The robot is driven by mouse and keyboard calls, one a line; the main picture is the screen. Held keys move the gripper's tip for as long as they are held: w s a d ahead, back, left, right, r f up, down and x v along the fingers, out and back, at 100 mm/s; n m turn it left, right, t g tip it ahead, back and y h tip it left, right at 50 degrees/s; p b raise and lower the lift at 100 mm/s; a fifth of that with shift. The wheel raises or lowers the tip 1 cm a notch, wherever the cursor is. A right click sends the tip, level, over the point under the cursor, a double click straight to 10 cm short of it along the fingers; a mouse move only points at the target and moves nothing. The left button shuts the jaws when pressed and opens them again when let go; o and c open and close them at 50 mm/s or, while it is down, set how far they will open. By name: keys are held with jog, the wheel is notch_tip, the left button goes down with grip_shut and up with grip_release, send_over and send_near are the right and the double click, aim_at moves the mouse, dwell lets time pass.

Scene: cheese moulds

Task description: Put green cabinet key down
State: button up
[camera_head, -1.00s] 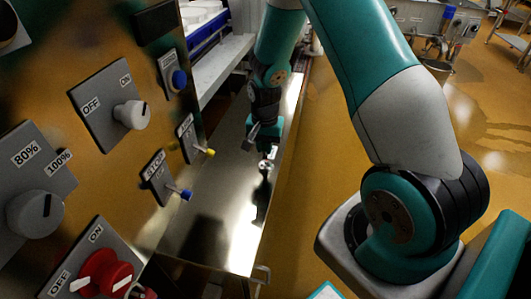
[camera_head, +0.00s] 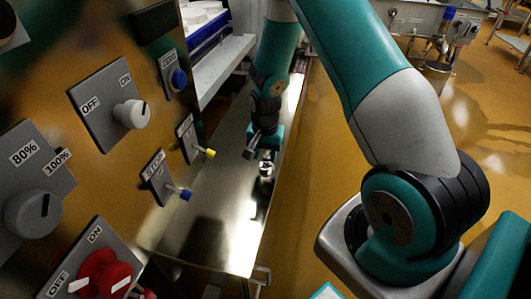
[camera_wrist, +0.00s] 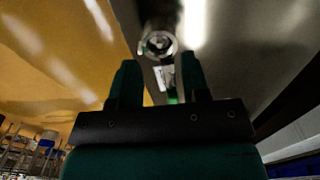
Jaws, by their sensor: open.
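My gripper (camera_head: 262,153) is over the steel work surface (camera_head: 205,225), beside the control panel. In the wrist view its two dark green fingers (camera_wrist: 160,68) are open, with a gap between them. A small green piece with a pale metal part, which looks like the green cabinet key (camera_wrist: 172,96), shows in that gap, nearer the right finger. I cannot tell whether it touches the finger or the steel. A round shiny metal piece (camera_wrist: 158,43) lies just beyond the fingertips. In the head view the key cannot be made out.
The control panel (camera_head: 95,165) with knobs and switches stands close at the left. A red switch (camera_head: 103,277) is at its lower edge. The near part of the steel surface is bare. Yellow floor (camera_head: 310,200) lies to the right.

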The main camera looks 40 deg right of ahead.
notch_tip(320, 180, up, 12)
jog(key=shift+p, duration=0.4)
jog(key=shift+r, duration=0.1)
dwell(0.3)
jog(key=s+a+r+n+y+p, duration=0.1)
jog(key=s+a+r+n+p, duration=0.3)
jog(key=s+a+r+n, duration=0.2)
jog(key=s+a+r+n+y+p, duration=0.2)
jog(key=s+a+r+n+p, duration=0.2)
jog(key=s+a+r+n, duration=0.3)
jog(key=s+a+r, duration=0.3)
jog(key=a+r, duration=0.4)
jog(key=r, duration=0.4)
jog(key=shift+n+t+y, duration=0.3)
jog(key=shift+o, duration=0.5)
jog(key=s+a+r+n+p, duration=0.1)
jog(key=s+a+r+n, duration=0.1)
jog(key=s, duration=0.4)
jog(key=shift+r+n+y+p, duration=0.3)
jog(key=shift+r+n, duration=0.1)
jog(key=shift+n, duration=0.5)
jog(key=shift+s+a+f, duration=0.1)
jog(key=shift+s, duration=0.1)
